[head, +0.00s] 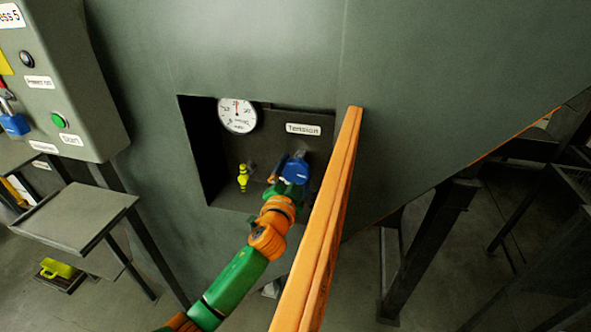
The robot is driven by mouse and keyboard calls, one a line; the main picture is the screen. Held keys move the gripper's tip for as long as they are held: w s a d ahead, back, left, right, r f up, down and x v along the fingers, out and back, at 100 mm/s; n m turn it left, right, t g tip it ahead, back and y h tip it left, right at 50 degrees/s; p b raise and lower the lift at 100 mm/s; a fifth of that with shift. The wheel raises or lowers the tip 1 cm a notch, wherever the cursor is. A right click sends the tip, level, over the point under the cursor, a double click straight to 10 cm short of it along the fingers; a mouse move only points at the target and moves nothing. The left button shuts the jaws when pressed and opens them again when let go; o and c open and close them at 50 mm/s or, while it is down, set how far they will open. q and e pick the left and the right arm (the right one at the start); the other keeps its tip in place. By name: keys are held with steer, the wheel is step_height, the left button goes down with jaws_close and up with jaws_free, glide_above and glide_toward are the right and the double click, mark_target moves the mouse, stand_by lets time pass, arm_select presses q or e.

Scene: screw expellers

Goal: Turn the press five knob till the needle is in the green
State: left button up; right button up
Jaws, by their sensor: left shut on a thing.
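The press five housing has a dark square recess (222,196). I cannot make out a green band at this size. A white "Tension" label (303,129) is at the upper right of the recess. My left gripper (284,170), at the end of the green and orange arm, reaches into the recess below this label. It is shut on the tension knob, which is mostly hidden behind the gripper. My right gripper is not in view.
A long orange bar (318,225) slants close along the right side of my left arm. A small yellow fitting (242,178) is left of the gripper. A control box (75,95) with a green start button and a shelf (75,215) stand at left.

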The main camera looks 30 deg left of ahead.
mark_target(294, 176)
arm_select(q)
steer(key=shift+m, duration=0.3)
steer(key=o, duration=1.1)
steer(key=shift+o, duration=0.2)
steer(key=shift+v, duration=3.55)
